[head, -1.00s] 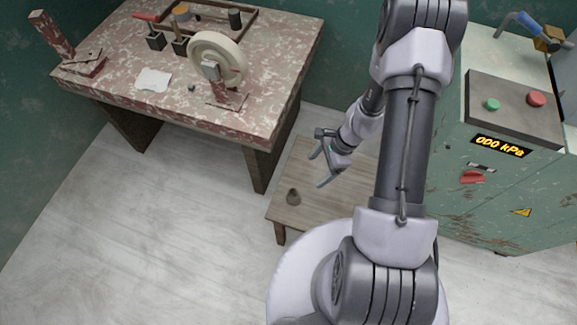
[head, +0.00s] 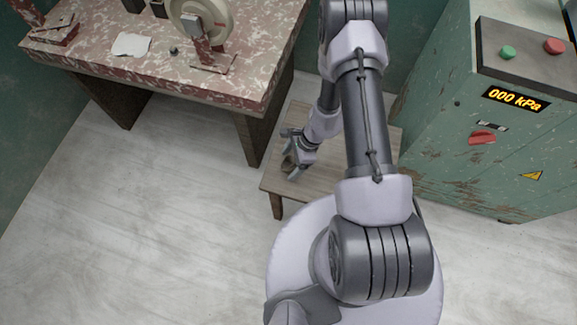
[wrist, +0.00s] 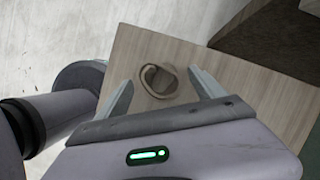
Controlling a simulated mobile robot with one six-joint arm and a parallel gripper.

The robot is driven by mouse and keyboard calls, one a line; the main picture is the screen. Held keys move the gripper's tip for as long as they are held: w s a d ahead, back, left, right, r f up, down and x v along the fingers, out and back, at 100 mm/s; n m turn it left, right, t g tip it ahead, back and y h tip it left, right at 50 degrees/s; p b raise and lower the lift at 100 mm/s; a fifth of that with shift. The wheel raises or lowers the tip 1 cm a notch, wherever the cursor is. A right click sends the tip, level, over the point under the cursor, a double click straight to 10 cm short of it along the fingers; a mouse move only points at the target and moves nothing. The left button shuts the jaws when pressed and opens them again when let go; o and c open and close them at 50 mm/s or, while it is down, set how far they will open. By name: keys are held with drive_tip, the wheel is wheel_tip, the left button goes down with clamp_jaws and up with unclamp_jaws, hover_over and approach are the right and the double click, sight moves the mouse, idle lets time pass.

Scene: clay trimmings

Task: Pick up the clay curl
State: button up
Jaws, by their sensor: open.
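The clay curl (wrist: 159,81) is a small brown-grey ring-like coil on the low wooden table. In the wrist view it lies between and a little beyond my open gripper's fingertips (wrist: 158,82), with a gap to each finger. In the head view the curl (head: 288,164) is partly hidden by my gripper (head: 290,163), which hangs over the table's left part. I cannot tell exactly how high the fingers are above the tabletop.
The low wooden table (head: 275,183) is otherwise bare where visible. A mottled red-white workbench (head: 130,72) stands behind left, its leg close to the table. A green cabinet (head: 450,150) with buttons and a "000 kPa" display stands at right.

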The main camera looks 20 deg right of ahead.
drive_tip(key=shift+r, duration=0.1)
drive_tip(key=c, duration=1.6)
drive_tip(key=shift+o, duration=0.2)
drive_tip(key=shift+r, duration=0.1)
